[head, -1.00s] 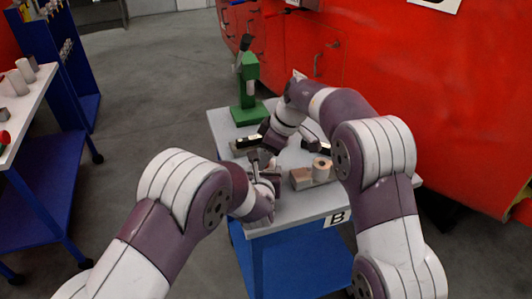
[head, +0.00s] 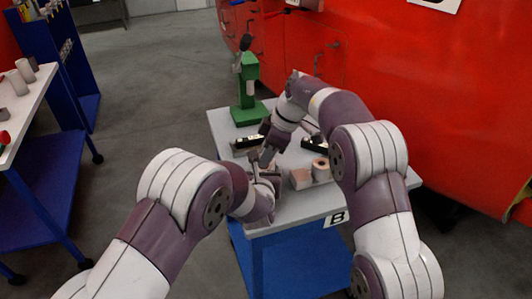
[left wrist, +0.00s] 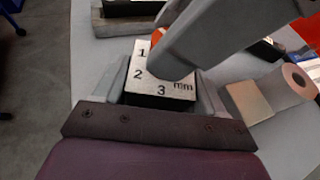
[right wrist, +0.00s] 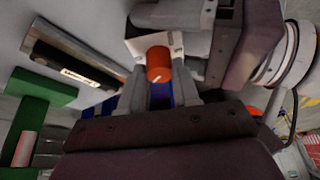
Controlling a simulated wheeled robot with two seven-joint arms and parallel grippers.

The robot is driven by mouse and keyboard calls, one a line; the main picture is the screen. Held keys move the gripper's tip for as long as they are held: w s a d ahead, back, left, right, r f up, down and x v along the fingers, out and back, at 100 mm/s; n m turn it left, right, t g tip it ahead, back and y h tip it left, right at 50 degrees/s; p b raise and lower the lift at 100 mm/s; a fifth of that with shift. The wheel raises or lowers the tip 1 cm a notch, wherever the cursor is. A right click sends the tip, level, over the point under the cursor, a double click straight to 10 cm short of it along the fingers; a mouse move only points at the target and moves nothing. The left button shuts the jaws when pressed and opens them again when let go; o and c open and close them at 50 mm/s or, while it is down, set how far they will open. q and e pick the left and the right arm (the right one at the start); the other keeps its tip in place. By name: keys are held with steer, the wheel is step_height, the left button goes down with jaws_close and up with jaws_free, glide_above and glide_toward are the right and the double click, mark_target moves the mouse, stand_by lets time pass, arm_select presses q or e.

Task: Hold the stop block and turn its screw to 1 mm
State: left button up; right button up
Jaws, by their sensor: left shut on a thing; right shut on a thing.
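The stop block (left wrist: 148,78) is a pale metal block with a scale marked 1, 2, 3 and mm. My left gripper (head: 258,172) is shut on its two sides, above the table. The screw's orange-red knob (right wrist: 158,62) carries a white tick mark, and my right gripper (right wrist: 158,76) is shut on it. The knob also shows as an orange sliver in the left wrist view (left wrist: 157,36). A right finger crosses in front of the block there and covers part of the scale, so the screw's setting cannot be read.
The grey-topped table (head: 318,204) under my grippers bears a wood-coloured block and a ring-shaped roll (head: 320,168) at right. A green stand (head: 247,95) is at the back left, with dark bars in front of it. The red train body (head: 440,100) stands behind.

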steer(key=shift+n+g, duration=0.7)
steer(key=shift+n, duration=0.9)
steer(key=shift+r, duration=0.1)
steer(key=o, duration=1.1)
steer(key=shift+c, duration=0.2)
steer(key=v, duration=0.7)
steer(key=shift+r, duration=0.2)
steer(key=shift+d, duration=0.1)
